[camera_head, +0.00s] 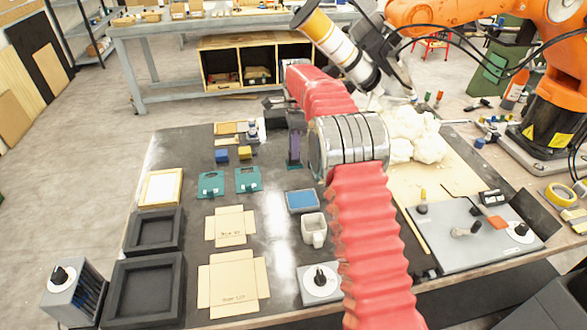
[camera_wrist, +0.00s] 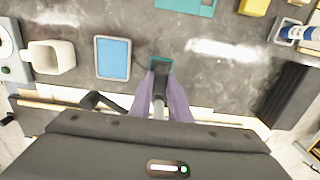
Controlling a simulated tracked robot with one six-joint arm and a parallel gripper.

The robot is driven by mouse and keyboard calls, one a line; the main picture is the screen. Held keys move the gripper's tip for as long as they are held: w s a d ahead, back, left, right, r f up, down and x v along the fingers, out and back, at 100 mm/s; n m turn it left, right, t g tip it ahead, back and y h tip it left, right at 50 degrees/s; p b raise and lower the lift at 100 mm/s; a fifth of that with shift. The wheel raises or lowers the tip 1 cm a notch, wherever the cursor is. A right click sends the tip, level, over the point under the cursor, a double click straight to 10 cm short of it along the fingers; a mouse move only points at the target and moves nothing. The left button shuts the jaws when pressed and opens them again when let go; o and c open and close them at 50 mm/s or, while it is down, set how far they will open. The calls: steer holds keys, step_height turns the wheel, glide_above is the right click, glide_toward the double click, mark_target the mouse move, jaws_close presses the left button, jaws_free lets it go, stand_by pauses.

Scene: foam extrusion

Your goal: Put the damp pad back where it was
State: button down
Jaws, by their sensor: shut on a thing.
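My gripper (camera_wrist: 160,75) has purple fingers, pointing down over the dark table; it also shows in the head view (camera_head: 294,158). It is shut on a small teal piece, which I take to be the damp pad (camera_wrist: 154,62). Only the edges of this piece show around the fingertips, and it also shows in the head view (camera_head: 293,166). I cannot tell whether it touches the table. A shallow grey tray with a flat blue inside (camera_head: 302,201) lies close by on the near side; it also shows in the wrist view (camera_wrist: 114,58).
A white mug (camera_head: 313,230) stands on the near side of the blue tray. Two teal cases (camera_head: 248,179) (camera_head: 210,183) and a yellow block (camera_head: 245,152) lie to the left. My red arm crosses the middle. A glossy table strip (camera_head: 274,215) between the cartons and mug is clear.

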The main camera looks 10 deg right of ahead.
mark_target(294, 164)
steer(key=shift+f, duration=1.55)
steer(key=shift+f, duration=0.1)
steer(key=shift+f, duration=1.75)
steer(key=shift+f, duration=0.1)
steer(key=c, duration=1.7)
jaws_free()
steer(key=shift+o, duration=0.2)
steer(key=shift+r, duration=3.85)
